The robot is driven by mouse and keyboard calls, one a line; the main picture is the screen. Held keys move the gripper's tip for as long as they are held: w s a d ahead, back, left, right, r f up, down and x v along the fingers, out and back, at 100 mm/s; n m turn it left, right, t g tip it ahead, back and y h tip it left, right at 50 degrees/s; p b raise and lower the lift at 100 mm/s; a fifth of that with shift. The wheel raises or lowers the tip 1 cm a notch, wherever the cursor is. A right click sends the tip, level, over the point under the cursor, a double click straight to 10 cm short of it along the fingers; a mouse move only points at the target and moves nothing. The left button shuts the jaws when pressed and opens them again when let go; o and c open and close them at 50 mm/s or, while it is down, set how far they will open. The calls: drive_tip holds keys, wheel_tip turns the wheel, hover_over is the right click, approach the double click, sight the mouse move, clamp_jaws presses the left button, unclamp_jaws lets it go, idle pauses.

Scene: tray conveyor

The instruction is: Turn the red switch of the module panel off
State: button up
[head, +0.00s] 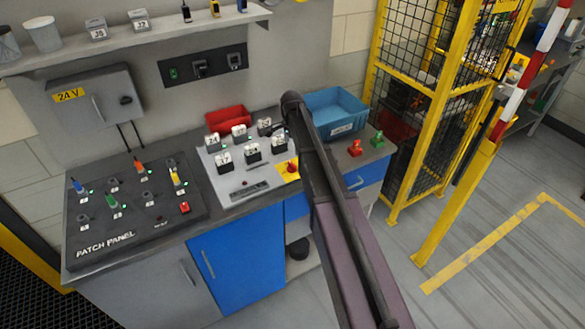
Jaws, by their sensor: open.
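Left of the module panel lies a dark patch panel (95,243) with coloured plugs and a red button (184,207). Behind are a red bin (228,116) and a blue bin (345,108). A red piece (355,148) and a green piece (377,140) stand at right. A yellow fence (385,100) is beyond.

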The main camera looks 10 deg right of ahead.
sight(292, 164)
drive_tip(key=shift+f+b, duration=4.05)
drive_tip(key=shift+f, duration=0.3)
drive_tip(key=shift+c, duration=0.2)
drive_tip(key=c, duration=1)
